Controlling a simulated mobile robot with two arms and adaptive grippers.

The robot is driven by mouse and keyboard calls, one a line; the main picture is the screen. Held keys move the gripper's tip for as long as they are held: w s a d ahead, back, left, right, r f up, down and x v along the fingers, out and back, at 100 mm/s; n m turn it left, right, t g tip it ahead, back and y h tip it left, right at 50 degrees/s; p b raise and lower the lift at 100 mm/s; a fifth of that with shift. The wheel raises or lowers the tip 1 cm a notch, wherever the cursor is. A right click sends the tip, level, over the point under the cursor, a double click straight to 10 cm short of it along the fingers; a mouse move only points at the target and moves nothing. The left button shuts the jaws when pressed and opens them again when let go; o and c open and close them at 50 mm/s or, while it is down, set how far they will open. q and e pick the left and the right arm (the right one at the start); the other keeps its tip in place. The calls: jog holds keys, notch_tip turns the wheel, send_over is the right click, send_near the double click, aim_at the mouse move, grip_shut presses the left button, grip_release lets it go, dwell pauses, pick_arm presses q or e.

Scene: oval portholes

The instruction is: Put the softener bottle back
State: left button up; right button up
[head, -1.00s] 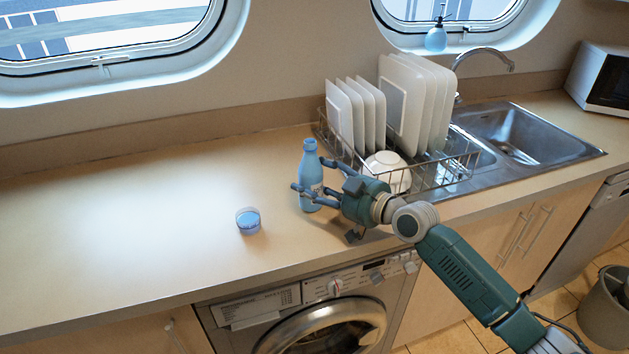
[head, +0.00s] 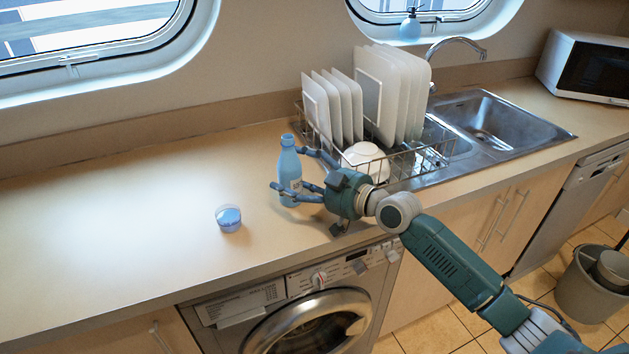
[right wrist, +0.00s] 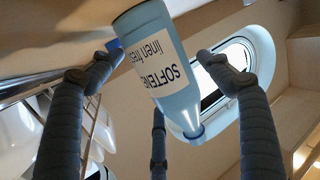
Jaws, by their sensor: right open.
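The softener bottle (head: 289,168) is light blue and stands upright on the counter, left of the dish rack; its top looks uncapped. My right gripper (head: 286,168) is open, its fingers spread around the bottle from the right without visibly closing on it. In the right wrist view the bottle (right wrist: 165,70), labelled "SOFTENE... linen fres...", appears upside down between the spread fingers. My left gripper is not in view.
A wire dish rack (head: 437,160) with white plates (head: 392,95) and a bowl (head: 365,160) stands close behind my right gripper. The sink (head: 490,125) is further right. A washing machine (head: 300,312) is below the counter. The counter's left part (head: 100,220) is clear.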

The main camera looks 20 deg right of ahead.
jog(key=b+v, duration=0.1)
jog(key=v, duration=0.9)
jog(key=shift+f+b, duration=0.2)
jog(key=shift+b, duration=0.2)
jog(key=shift+s+d+r, duration=0.25)
jog(key=shift+s, duration=0.3)
jog(key=shift+r, duration=0.1)
